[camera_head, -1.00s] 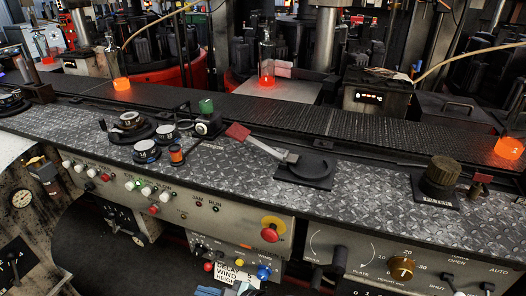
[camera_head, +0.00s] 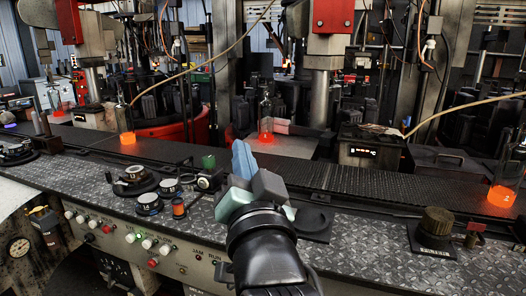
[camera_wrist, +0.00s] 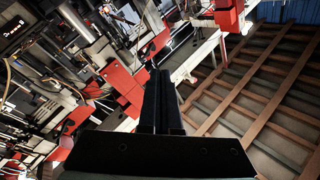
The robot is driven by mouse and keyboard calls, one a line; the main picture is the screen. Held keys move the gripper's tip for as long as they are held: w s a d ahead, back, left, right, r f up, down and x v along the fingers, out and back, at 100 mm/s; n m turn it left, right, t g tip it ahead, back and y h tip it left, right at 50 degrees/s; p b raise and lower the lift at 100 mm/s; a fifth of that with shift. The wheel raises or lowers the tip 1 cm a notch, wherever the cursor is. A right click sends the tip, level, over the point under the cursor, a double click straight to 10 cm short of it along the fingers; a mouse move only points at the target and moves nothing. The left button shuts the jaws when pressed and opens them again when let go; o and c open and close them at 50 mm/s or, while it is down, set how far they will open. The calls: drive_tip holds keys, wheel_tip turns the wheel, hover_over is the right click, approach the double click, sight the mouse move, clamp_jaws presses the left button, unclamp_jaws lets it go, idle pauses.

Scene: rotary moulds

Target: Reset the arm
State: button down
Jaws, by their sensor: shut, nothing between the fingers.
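My gripper (camera_head: 243,155) stands up in front of the console in the head view, with its blue tip raised over the conveyor's near edge. In the wrist view the two dark fingers of my gripper (camera_wrist: 162,85) lie together, shut and empty. They point toward the upper machinery and a blue ribbed wall with brown beams. My gripper and wrist hide part of the console, including the red-handled lever; only its dark base (camera_head: 315,222) shows beside them.
The diamond-plate console (camera_head: 375,240) carries dials, a green switch (camera_head: 209,162) and a ridged knob (camera_head: 436,224). Behind it runs the dark conveyor (camera_head: 350,180) with glowing glass bottles (camera_head: 127,125), (camera_head: 265,122) and (camera_head: 503,180). Red-and-grey machines (camera_head: 330,45) stand beyond.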

drive_tip(key=s+d+r+n+t+h, duration=0.2)
drive_tip(key=s+r+t, duration=0.2)
drive_tip(key=s+r, duration=0.5)
drive_tip(key=s+d+r+n+t+h, duration=0.15)
drive_tip(key=s+r+t, duration=0.25)
drive_tip(key=s+r, duration=0.55)
wheel_tip(320, 180, up, 18)
drive_tip(key=w+p, duration=0.2)
drive_tip(key=p, duration=1.6)
drive_tip(key=shift+a+f+n+g+p, duration=0.15)
drive_tip(key=shift+a+n+g+p, duration=0.2)
drive_tip(key=shift+n+g, duration=0.1)
drive_tip(key=shift+w+h, duration=0.1)
drive_tip(key=shift+h, duration=0.15)
